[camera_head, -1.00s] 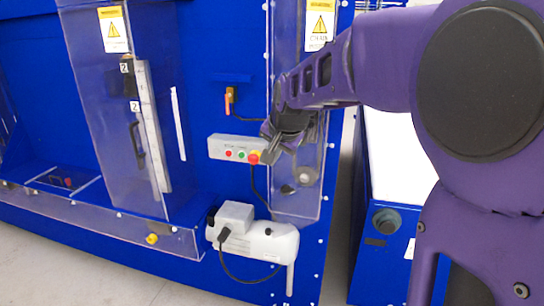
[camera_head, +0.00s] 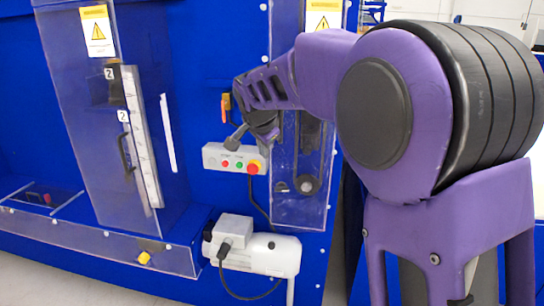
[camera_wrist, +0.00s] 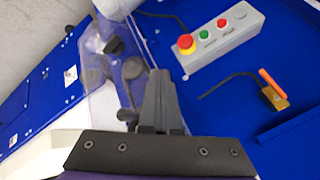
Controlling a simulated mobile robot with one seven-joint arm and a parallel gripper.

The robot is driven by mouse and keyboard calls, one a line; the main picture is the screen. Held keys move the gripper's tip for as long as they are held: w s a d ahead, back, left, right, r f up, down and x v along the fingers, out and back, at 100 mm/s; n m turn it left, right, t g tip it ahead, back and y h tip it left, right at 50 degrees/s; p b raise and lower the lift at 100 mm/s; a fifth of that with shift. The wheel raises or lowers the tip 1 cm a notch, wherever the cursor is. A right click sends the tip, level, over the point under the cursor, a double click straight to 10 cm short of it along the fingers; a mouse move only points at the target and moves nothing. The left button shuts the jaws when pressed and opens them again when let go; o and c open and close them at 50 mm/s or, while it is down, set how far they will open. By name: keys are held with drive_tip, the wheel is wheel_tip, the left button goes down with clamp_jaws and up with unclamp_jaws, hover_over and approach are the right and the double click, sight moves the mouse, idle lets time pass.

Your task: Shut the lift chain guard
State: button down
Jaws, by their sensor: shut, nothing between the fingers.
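The lift chain guard (camera_head: 312,190) is a tall clear cover at the right of the blue machine, under a yellow warning label reading chain. Dark round wheels show through it. Its lower part also shows in the wrist view (camera_wrist: 112,72), left of the fingers. I cannot tell how far it stands open. My gripper (camera_head: 236,138) is shut and empty. In the head view it overlaps the top of the control box, left of the guard. In the wrist view the shut fingers (camera_wrist: 158,85) point up the picture, beside the guard's edge; contact is unclear. My forearm hides part of the guard's upper end.
The grey control box (camera_head: 212,158) with a red stop button sits close by the gripper. An orange-handled switch (camera_head: 226,105) is above it. A white motor (camera_head: 260,255) with a cable is below. Another clear cover (camera_head: 90,130) stands at left.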

drive_tip(key=shift+w+m+h, duration=0.6)
drive_tip(key=shift+w+m, duration=0.3)
drive_tip(key=shift+w, duration=0.6)
